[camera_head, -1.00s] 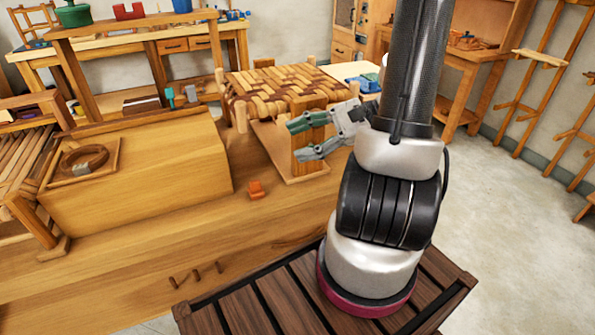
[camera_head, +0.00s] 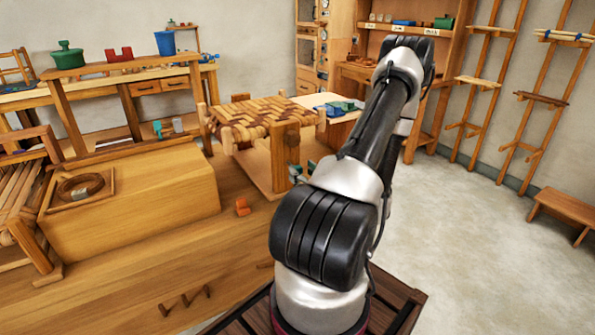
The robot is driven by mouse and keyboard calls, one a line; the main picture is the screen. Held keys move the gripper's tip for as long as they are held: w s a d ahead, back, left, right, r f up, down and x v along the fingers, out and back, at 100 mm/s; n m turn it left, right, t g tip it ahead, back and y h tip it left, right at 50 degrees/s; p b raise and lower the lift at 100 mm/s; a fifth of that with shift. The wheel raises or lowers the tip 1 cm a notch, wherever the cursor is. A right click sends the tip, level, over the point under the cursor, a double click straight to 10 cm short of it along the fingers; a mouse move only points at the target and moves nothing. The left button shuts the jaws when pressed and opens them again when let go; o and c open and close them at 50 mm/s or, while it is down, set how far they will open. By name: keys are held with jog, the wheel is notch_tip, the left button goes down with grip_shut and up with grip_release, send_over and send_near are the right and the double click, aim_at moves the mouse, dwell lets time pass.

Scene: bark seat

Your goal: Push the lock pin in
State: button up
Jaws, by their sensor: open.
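The woven bark seat (camera_head: 250,118) stands on the bench, left of my arm. Below its front right corner is an upright wooden post (camera_head: 279,160) on a flat wooden base. I cannot make out the lock pin for certain; a small darker round shape shows near the top of the post. My gripper (camera_head: 299,172) is just right of the post, low down, with green fingertips showing. My own arm hides most of it. It is open, and nothing shows between its fingers. Whether it touches the post I cannot tell.
An orange block (camera_head: 242,206) lies on the bench (camera_head: 120,270) in front of the seat. A large wooden box (camera_head: 140,195) with a coil in a tray fills the left. Open floor (camera_head: 450,250) lies right.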

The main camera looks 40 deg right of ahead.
aim_at(299, 169)
jog(key=shift+x, duration=1.45)
grip_shut()
jog(key=shift+x, duration=1.35)
grip_release()
jog(key=shift+w, duration=0.1)
